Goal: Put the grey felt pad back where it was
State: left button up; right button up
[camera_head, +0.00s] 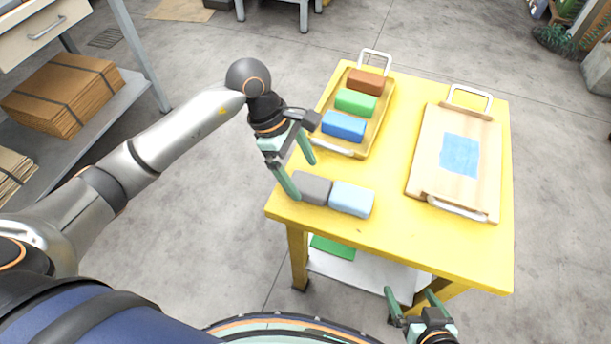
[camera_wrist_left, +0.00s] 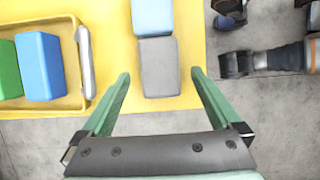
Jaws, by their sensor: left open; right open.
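The grey felt pad (camera_head: 311,188) lies on the yellow table near its front left edge, end to end with a light blue pad (camera_head: 352,199). In the left wrist view the grey pad (camera_wrist_left: 159,67) sits between and just beyond the open fingers of my left gripper (camera_wrist_left: 160,82), with the light blue pad (camera_wrist_left: 153,17) behind it. My left gripper (camera_head: 301,180) is open and empty at the table's left edge, beside the grey pad. My right gripper (camera_head: 409,298) is open and empty low at the front, clear of the table top.
A yellow tray (camera_head: 340,148) with a handle holds brown (camera_head: 366,82), green (camera_head: 356,102) and blue (camera_head: 344,126) blocks at the back left. A wooden board (camera_head: 431,150) with a blue patch (camera_head: 460,156) and handles lies at right. The yellow table (camera_head: 400,240) is bare along its front.

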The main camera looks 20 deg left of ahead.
pick_arm(q)
jog(key=v, duration=0.9)
jog(key=shift+r+p, duration=0.15)
jog(key=shift+p, duration=0.2)
